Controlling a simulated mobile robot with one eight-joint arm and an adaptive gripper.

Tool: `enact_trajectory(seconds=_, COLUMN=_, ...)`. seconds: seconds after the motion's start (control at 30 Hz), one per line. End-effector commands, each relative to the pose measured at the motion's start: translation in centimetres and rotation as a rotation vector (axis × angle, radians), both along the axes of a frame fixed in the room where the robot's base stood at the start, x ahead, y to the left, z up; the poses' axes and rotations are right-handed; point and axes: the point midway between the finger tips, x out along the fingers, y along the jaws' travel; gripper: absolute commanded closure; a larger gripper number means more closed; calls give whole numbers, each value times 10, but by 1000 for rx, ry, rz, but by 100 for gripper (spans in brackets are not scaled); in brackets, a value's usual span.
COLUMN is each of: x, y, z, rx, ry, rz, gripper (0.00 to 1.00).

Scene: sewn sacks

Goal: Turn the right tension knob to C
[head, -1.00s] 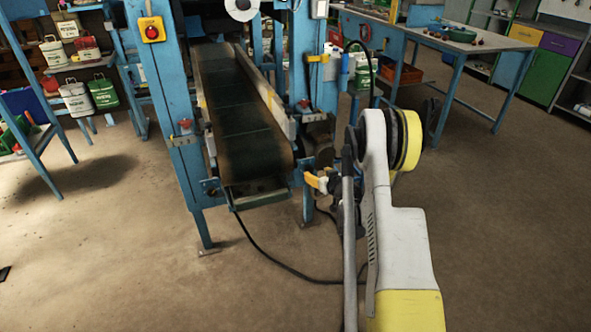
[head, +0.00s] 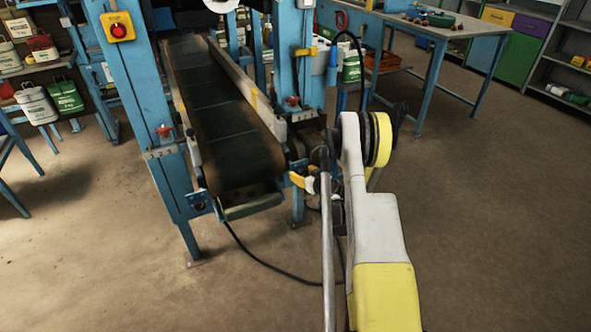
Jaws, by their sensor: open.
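The right tension knob (head: 293,101) is a small red knob on the right blue post of the conveyor, above a pale marked plate (head: 302,116). The plate's letters are too small to read, so the knob's setting cannot be told. The left tension knob (head: 164,131), also red, sits on the left post above a plate marked with digits. My white and yellow arm rises at the lower right, with its dark joint to the right of the right knob. I cannot make out my gripper's fingers; they seem hidden by my arm.
The conveyor belt (head: 222,120) runs between the blue posts. A red stop button on a yellow box (head: 118,27) is on the left post. A yellow part (head: 299,181) juts below the right knob. A blue-legged table (head: 440,30) stands back right. Floor at right is clear.

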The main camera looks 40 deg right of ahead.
Motion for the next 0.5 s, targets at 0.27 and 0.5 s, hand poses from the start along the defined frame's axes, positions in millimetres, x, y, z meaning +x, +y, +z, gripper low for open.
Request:
enact_trajectory(seconds=0.27, x=-1, y=0, z=0, rx=0, ry=0, rz=-1, gripper=55)
enact_trajectory(seconds=0.5, x=0, y=-1, z=0, rx=0, ry=0, rz=-1, gripper=96)
